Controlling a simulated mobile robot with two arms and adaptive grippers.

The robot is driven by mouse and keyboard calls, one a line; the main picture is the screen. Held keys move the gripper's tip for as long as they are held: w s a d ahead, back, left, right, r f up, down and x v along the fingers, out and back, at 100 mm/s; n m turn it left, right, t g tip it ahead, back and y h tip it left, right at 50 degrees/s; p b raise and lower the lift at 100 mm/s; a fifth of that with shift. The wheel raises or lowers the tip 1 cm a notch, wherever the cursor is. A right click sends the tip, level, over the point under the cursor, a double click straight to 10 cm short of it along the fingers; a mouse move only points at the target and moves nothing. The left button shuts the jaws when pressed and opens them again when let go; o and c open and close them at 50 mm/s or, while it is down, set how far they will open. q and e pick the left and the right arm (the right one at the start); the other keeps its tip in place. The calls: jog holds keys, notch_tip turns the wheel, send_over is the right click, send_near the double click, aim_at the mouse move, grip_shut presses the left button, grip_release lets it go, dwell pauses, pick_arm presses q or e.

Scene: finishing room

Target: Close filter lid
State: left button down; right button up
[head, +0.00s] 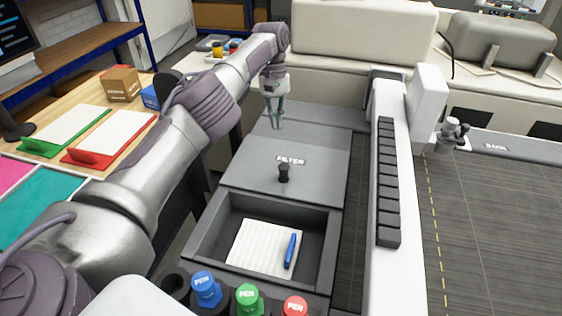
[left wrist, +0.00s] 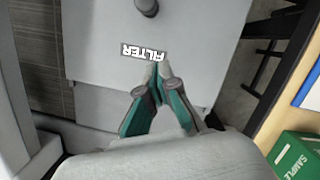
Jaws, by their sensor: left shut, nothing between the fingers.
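The grey filter lid (head: 320,185) is a flat plate with a "FILTER" label and a black knob (head: 284,173). It lies behind the open filter compartment (head: 205,235), whose inside shows a white ridged pad (head: 255,250) and a blue pen-like object (head: 290,251). My left gripper (head: 277,126) is shut and empty at the lid's far side, fingers pointing down. In the left wrist view, the gripper (left wrist: 160,78) is by the label on the lid (left wrist: 205,35), and the knob (left wrist: 147,6) is at the top edge. I cannot tell whether the fingertips touch the lid.
Blue (head: 206,287), green (head: 248,298) and red (head: 294,306) pen caps stand in front of the compartment. A white rail with a row of dark blocks (head: 388,180) runs along the right. A wooden table (head: 95,135) with trays is at left.

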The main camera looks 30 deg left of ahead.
pick_arm(q)
jog(key=x, duration=0.2)
jog(key=p, duration=0.3)
send_over(281, 159)
jog(key=s, duration=0.2)
jog(key=x, duration=0.4)
jog(key=w+x, duration=0.1)
jog(key=x, duration=0.1)
jog(key=shift+a+f, duration=0.2)
jog(key=shift+a, duration=0.1)
jog(key=shift+s+d+f+p, duration=0.1)
jog(key=shift+s+d+p, duration=0.9)
jog(key=shift+s+p, duration=0.2)
jog(key=shift+d+f, duration=0.1)
